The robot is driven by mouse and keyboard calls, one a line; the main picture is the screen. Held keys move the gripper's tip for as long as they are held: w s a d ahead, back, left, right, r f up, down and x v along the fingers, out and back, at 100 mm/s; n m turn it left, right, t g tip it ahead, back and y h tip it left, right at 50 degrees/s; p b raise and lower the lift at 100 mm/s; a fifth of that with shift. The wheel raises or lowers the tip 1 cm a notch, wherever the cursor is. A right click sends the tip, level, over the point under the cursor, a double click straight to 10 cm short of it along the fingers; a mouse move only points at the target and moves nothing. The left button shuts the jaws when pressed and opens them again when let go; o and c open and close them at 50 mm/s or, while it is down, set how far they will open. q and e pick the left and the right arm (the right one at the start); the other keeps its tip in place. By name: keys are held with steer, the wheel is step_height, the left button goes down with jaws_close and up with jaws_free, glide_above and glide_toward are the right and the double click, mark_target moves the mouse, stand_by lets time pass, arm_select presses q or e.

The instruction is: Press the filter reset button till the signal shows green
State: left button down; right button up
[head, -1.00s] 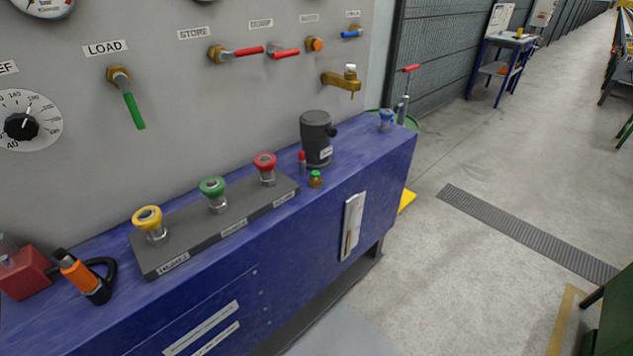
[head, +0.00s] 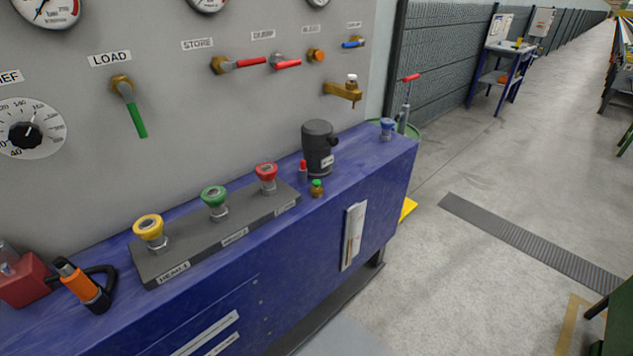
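A dark grey cylindrical housing (head: 318,148) with a small white label stands on the blue bench toward its right end. In front of it is a small brass fitting with a green top (head: 316,187). Beside that, to the left, is a slim grey post with a red top (head: 303,171). The labels are too small to read, so I cannot tell which part is the filter reset button or which is the signal. Neither of my grippers is in view.
The blue bench (head: 330,225) carries a strip with yellow (head: 148,228), green (head: 214,197) and red (head: 266,173) push buttons. Valves with handles (head: 250,63) project from the panel above. An orange torch-like tool (head: 80,283) lies at left. Open floor (head: 450,260) lies right.

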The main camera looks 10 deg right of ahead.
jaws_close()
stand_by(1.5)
